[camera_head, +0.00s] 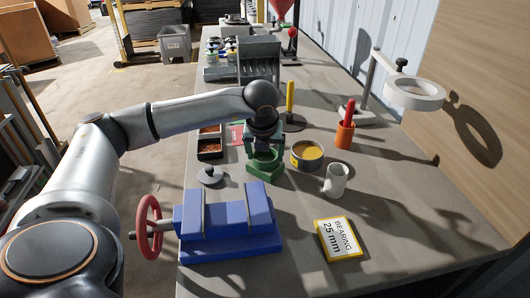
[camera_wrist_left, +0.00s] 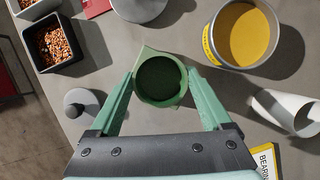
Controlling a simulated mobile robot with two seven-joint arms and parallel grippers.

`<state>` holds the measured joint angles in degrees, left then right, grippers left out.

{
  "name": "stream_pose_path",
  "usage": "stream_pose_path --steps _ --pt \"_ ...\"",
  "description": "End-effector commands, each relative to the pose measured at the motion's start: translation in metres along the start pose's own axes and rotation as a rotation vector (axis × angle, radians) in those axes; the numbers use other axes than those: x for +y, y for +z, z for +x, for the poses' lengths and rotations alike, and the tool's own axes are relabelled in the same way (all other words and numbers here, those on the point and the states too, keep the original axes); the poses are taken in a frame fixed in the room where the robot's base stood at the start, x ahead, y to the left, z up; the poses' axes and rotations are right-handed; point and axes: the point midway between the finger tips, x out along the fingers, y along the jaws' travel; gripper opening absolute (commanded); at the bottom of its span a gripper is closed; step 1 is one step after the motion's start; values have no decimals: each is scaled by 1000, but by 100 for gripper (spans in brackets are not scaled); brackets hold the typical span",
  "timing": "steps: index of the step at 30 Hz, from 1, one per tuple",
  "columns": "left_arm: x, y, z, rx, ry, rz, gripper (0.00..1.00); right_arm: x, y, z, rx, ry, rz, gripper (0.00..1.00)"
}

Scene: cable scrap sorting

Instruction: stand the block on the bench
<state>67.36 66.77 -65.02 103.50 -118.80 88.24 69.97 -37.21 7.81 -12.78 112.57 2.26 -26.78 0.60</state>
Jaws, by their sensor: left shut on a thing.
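The green block (camera_head: 265,168) has a round opening and sits at the middle of the grey bench (camera_head: 310,215) in the head view. In the left wrist view the block (camera_wrist_left: 162,102) shows from above, its dark round opening between the fingertips. My left gripper (camera_head: 264,148) points down and is shut on the block, with a green finger on each side. The block looks upright and at or close above the bench top; I cannot tell if it touches. My right gripper is not in view.
A grey lidded knob (camera_head: 209,175) and dark bins (camera_head: 210,145) are left. A blue vise (camera_head: 228,222) and a bearing card (camera_head: 338,240) lie nearer. The bench's right front is clear.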

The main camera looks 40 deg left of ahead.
Motion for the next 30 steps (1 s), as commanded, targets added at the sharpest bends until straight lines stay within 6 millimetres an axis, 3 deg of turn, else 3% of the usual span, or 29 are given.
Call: stream_pose_path --steps 6,7,11,23,30 --pt "0 -1 3 -3 -2 -1 0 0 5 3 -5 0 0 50" --pt "0 -2 4 1 0 0 83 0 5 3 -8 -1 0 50" --pt "0 -1 3 1 1 0 98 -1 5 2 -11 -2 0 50" --pt "0 1 -5 0 -1 0 100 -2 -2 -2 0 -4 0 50" --pt "-1 1 -53 -2 -4 0 100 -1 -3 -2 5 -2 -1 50"
